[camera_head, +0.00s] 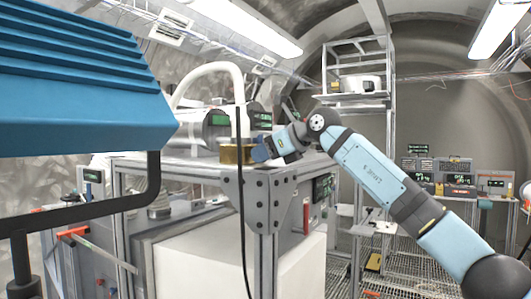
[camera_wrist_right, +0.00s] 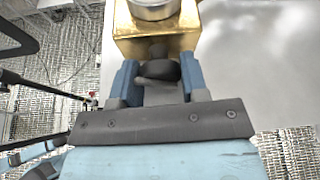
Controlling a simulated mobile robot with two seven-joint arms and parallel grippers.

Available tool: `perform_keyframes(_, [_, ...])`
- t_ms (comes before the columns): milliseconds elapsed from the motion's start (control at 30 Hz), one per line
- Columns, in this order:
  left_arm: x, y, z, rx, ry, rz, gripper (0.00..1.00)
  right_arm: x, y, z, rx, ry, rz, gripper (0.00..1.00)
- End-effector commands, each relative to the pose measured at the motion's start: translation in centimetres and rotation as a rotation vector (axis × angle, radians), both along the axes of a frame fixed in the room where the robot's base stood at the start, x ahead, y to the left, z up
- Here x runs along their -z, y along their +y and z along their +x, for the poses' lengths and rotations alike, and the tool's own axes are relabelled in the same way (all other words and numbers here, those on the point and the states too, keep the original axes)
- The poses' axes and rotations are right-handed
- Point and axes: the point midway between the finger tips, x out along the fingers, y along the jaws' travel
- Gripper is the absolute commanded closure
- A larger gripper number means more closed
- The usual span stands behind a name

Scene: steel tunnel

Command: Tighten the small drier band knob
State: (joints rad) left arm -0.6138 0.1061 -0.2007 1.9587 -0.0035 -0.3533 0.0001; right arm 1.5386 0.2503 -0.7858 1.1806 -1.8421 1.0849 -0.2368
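The small drier band knob (camera_wrist_right: 160,70) is dark and sits on the near side of a gold band block (camera_wrist_right: 155,40) in the right wrist view. The block carries a round silver fitting (camera_wrist_right: 153,8). In the head view my right gripper (camera_head: 262,148) is against the gold block (camera_head: 232,154) on the bench corner. The knob is hidden there. My left gripper is not in view.
A large blue ribbed housing (camera_head: 75,85) with a black bent bar fills the left foreground. A grey steel frame bench (camera_head: 262,190) stands under the gold block. A black cable (camera_head: 240,200) hangs before it. A shelf rack (camera_head: 360,70) stands behind, instruments (camera_head: 455,175) at right.

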Motion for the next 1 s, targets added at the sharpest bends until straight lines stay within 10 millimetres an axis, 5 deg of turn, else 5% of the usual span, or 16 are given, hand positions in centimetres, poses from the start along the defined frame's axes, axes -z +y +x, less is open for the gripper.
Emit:
perform_keyframes(467, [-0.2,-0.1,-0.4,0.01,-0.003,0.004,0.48,-0.1,-0.1,0.1,0.0,0.1,0.074,0.83])
perform_keyframes(500, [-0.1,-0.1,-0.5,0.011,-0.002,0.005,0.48,-0.1,-0.1,0.1,0.0,0.1,0.074,0.5])
perform_keyframes(533, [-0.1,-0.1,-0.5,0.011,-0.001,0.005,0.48,-0.1,-0.1,0.1,0.0,0.1,0.074,0.48])
perform_keyframes(1000, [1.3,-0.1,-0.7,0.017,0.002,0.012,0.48,-0.6,-1.8,-1.1,0.003,0.097,0.074,0.48])
